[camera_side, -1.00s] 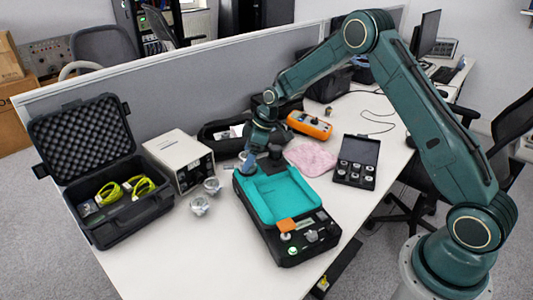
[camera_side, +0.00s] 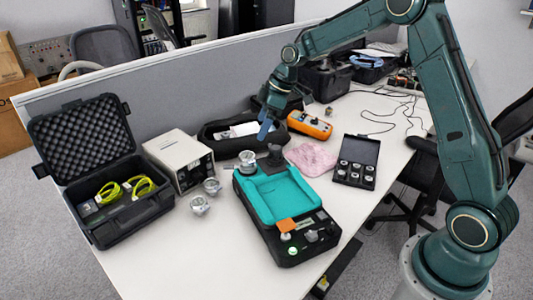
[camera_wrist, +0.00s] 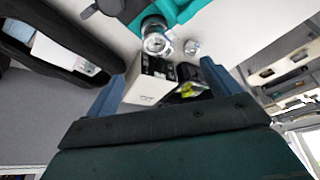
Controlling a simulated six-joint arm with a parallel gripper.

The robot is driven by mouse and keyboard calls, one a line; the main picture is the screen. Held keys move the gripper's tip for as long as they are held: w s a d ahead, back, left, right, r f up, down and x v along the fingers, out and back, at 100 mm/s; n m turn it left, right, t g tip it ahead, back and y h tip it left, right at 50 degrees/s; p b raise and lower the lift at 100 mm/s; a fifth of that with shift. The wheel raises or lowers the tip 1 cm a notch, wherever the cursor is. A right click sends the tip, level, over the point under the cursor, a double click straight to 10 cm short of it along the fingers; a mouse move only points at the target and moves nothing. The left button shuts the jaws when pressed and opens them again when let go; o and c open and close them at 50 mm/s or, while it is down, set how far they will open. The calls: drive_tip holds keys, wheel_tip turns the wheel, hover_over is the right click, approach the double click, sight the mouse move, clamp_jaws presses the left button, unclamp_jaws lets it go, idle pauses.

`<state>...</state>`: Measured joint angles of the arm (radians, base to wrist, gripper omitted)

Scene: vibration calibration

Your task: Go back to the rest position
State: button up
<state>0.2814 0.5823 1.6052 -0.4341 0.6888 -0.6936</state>
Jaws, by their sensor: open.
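My gripper (camera_side: 266,129) is up in the air above the back of the teal-topped black calibrator (camera_side: 280,196), with its blue fingers pointing down. In the wrist view its two blue fingers (camera_wrist: 160,88) stand wide apart with nothing held between them. A silver round sensor (camera_side: 247,160) stands on the back left corner of the calibrator, apart from the gripper; it also shows in the wrist view (camera_wrist: 156,40). A black knob-like part (camera_side: 274,155) stands beside it.
Two silver sensors (camera_side: 200,205) (camera_side: 212,186) lie on the table left of the calibrator. A white box (camera_side: 178,158), an open black case (camera_side: 120,205), an orange meter (camera_side: 310,124), a pink cloth (camera_side: 311,159) and a black weight case (camera_side: 356,165) surround it. A grey partition (camera_side: 220,90) runs behind.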

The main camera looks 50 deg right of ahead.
drive_tip(key=shift+r, duration=0.15)
drive_tip(key=s+a+r+m+t+h, duration=0.1)
drive_tip(key=s+a+r+m, duration=0.15)
drive_tip(key=s+r, duration=0.5)
drive_tip(key=s+a+r+m+h, duration=0.1)
drive_tip(key=s+a+r, duration=0.2)
drive_tip(key=s+r, duration=0.4)
drive_tip(key=s+f+m+t+h, duration=0.1)
drive_tip(key=s+m, duration=0.4)
drive_tip(key=s, duration=1.6)
drive_tip(key=shift+s+a+f, duration=0.25)
drive_tip(key=shift+s+a, duration=0.05)
drive_tip(key=shift+c, duration=0.4)
